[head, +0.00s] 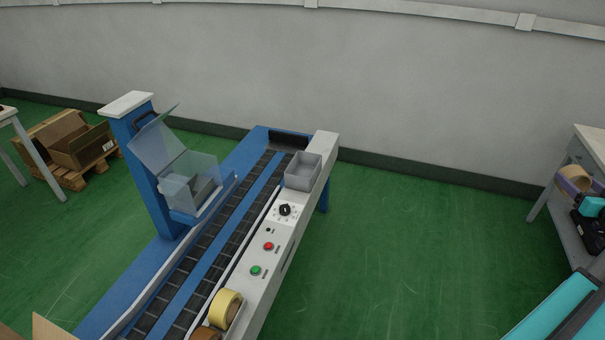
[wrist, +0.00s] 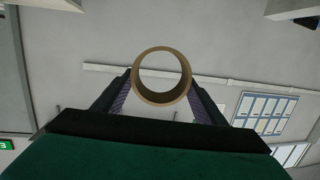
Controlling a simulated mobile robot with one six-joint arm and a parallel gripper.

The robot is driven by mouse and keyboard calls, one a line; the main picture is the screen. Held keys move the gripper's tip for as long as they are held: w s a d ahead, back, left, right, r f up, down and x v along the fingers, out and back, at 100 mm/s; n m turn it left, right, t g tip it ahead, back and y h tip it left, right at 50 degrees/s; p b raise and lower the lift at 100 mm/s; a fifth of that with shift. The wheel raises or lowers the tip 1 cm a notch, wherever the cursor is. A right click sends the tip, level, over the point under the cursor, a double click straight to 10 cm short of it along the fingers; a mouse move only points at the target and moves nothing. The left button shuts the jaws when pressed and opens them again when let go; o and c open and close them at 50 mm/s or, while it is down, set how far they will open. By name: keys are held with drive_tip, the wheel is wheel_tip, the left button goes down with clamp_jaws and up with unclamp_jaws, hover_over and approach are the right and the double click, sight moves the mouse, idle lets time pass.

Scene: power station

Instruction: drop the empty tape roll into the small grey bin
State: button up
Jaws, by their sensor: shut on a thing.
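My gripper (wrist: 162,92) is shut on the empty tape roll (wrist: 161,99), a bare brown cardboard ring, seen from its open end between the two fingers in the wrist view. In the head view the tape roll (head: 575,176) and my gripper (head: 574,183) are at the far right edge, in front of a grey table. The small grey bin (head: 303,172) stands on the far end of the white side panel of the blue conveyor machine, well to the left of my gripper. Its visible inside looks empty.
The conveyor machine (head: 190,262) carries a clear box with a raised lid (head: 190,178). A yellow tape roll (head: 226,308) sits on the near panel, past a knob and buttons. A grey table (head: 590,150) stands at right. Green floor (head: 420,250) between is clear.

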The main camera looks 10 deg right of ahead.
idle(0.3)
drive_tip(key=shift+w+a, duration=0.15)
drive_tip(key=shift+a, duration=0.1)
drive_tip(key=w+a+f+n+y, duration=0.25)
drive_tip(key=w+a, duration=0.35)
drive_tip(key=a, duration=0.6)
drive_tip(key=w+a+f+n+y, duration=0.15)
drive_tip(key=w+a+y, duration=0.25)
drive_tip(key=w+a, duration=0.5)
drive_tip(key=w+a+f+n+y, duration=0.2)
drive_tip(key=w+a+n+y, duration=0.15)
drive_tip(key=a, duration=1.05)
drive_tip(key=a+f+n+g+y, duration=0.1)
drive_tip(key=a+n+g+y, duration=0.2)
drive_tip(key=a, duration=1.4)
drive_tip(key=s+a+f+n+g+y, duration=0.1)
drive_tip(key=a+n+y, duration=0.3)
drive_tip(key=a, duration=1.4)
drive_tip(key=shift+a+f+g+y, duration=0.2)
drive_tip(key=shift+f+g+y, duration=0.2)
drive_tip(key=shift+g+y, duration=0.4)
drive_tip(key=shift+s, duration=0.1)
